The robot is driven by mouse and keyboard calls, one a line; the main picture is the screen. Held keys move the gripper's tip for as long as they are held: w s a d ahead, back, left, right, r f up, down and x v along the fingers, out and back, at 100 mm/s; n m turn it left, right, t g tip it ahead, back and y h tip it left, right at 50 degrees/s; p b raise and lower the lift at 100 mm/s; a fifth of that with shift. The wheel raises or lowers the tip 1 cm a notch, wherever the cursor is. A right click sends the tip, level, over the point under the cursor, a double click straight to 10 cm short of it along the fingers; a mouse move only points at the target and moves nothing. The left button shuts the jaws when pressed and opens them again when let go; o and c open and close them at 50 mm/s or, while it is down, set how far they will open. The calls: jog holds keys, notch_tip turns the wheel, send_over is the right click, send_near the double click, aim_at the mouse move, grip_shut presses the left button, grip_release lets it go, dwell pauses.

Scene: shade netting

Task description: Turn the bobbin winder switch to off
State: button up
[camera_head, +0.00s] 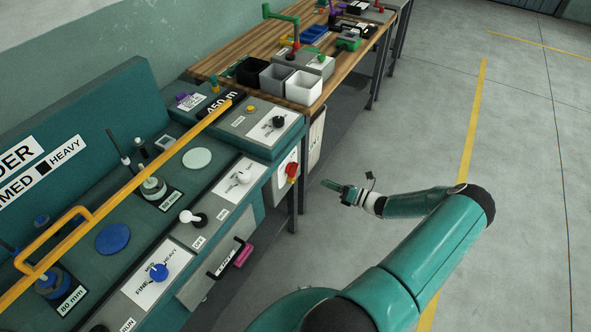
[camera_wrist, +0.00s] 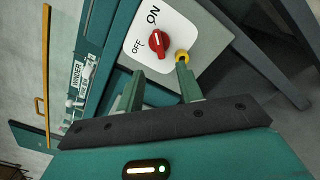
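The red switch knob (camera_wrist: 158,42) is on a white plate (camera_wrist: 137,62) marked ON and OFF, in the upper middle of the wrist view. The ON mark is above the knob and OFF is to its left. I cannot tell for sure which mark the knob points at.
A round yellow part (camera_wrist: 182,56) is close to the knob, at the right fingertip. The machine's top (camera_head: 198,159) carries several knobs and a yellow bar (camera_head: 130,185). A wooden bench (camera_head: 240,62) with bins stands behind. The floor to the right is clear.

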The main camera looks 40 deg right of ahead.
aim_at(292, 170)
jog(key=x, duration=1.3)
jog(key=shift+a, duration=0.25)
jog(key=shift+s, duration=0.1)
grip_shut()
